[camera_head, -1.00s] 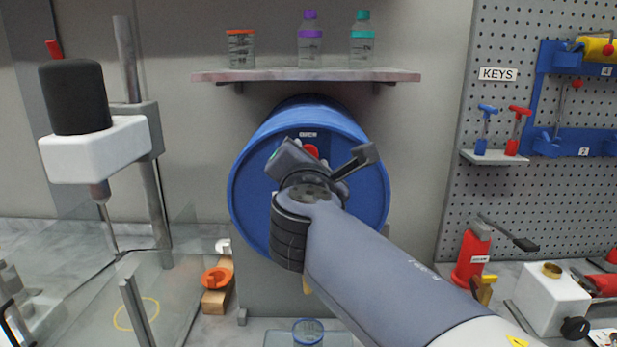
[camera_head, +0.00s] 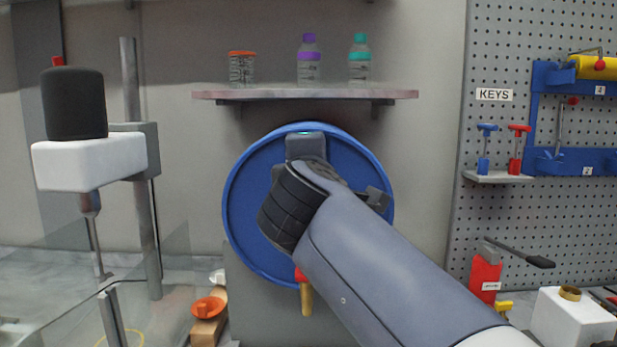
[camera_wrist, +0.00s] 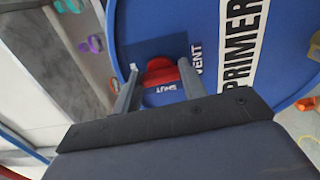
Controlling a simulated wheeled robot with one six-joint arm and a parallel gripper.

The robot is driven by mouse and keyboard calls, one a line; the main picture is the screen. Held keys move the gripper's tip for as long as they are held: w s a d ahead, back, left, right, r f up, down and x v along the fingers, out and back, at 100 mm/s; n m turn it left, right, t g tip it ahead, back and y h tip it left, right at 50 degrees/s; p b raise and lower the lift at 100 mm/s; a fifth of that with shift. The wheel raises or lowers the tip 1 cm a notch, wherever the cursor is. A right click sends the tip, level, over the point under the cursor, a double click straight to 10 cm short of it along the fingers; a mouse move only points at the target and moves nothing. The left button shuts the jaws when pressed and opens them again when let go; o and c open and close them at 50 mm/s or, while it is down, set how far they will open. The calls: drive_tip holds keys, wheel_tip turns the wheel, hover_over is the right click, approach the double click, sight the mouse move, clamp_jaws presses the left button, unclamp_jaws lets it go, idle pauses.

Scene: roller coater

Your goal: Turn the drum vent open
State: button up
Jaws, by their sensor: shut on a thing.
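The blue drum (camera_head: 240,210) lies on its side below the shelf, with its round end facing me. The red drum vent (camera_wrist: 159,70) sits beside the VENT label, between the two fingers. My gripper (camera_wrist: 160,82) is shut on this red vent, one finger on each side. In the head view my wrist and arm cover the middle of the drum end and hide the vent and fingertips.
A shelf (camera_head: 305,95) with a jar and two bottles hangs above the drum. A white stand with a black cylinder (camera_head: 75,103) is at left; a pegboard (camera_head: 500,45) is at right.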

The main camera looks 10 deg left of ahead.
drive_tip(key=shift+m, duration=0.4)
drive_tip(key=o, duration=1)
drive_tip(key=b+v, duration=0.2)
drive_tip(key=v, duration=0.9)
drive_tip(key=shift+d, duration=0.1)
drive_tip(key=shift+w, duration=0.1)
drive_tip(key=p+x, duration=0.1)
drive_tip(key=x, duration=0.9)
drive_tip(key=shift+w+a+p, duration=0.2)
drive_tip(key=shift+w+p, duration=0.2)
drive_tip(key=shift+s, duration=0.1)
